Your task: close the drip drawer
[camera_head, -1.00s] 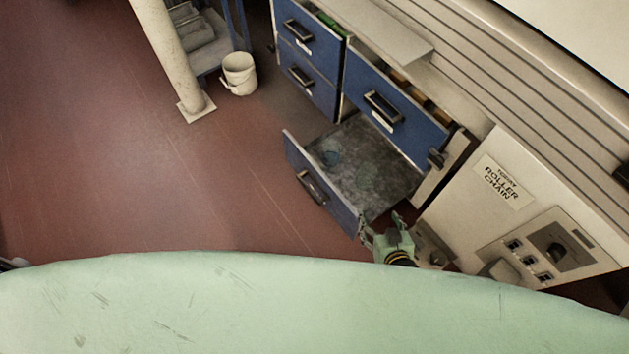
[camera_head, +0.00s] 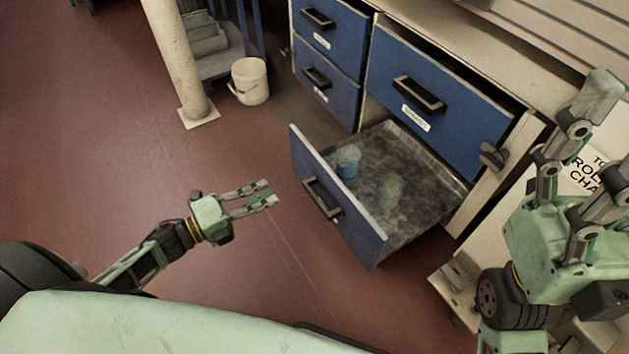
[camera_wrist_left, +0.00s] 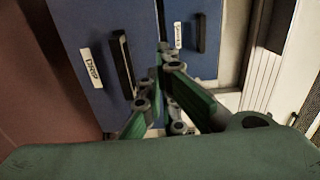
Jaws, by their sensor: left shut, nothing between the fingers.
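The drip drawer (camera_head: 335,205) is the lowest blue drawer, pulled well out, with its grey tray floor showing. Its dark handle (camera_head: 322,197) is on the front. The left wrist view shows the blue front (camera_wrist_left: 82,25) with a DRIP label (camera_wrist_left: 91,68). My left gripper (camera_head: 270,198) is shut and empty, to the left of the drawer front and apart from it, fingers pointing toward it. In the left wrist view its fingers (camera_wrist_left: 164,55) are together. My right gripper (camera_head: 612,130) is large at the right edge, fingers spread, nothing between them.
Above, a wider blue drawer (camera_head: 440,100) stands slightly out. Two blue drawers (camera_head: 330,45) are to its left. A white bucket (camera_head: 250,82) and a pale post (camera_head: 175,60) stand left. The red floor before the drawer is clear.

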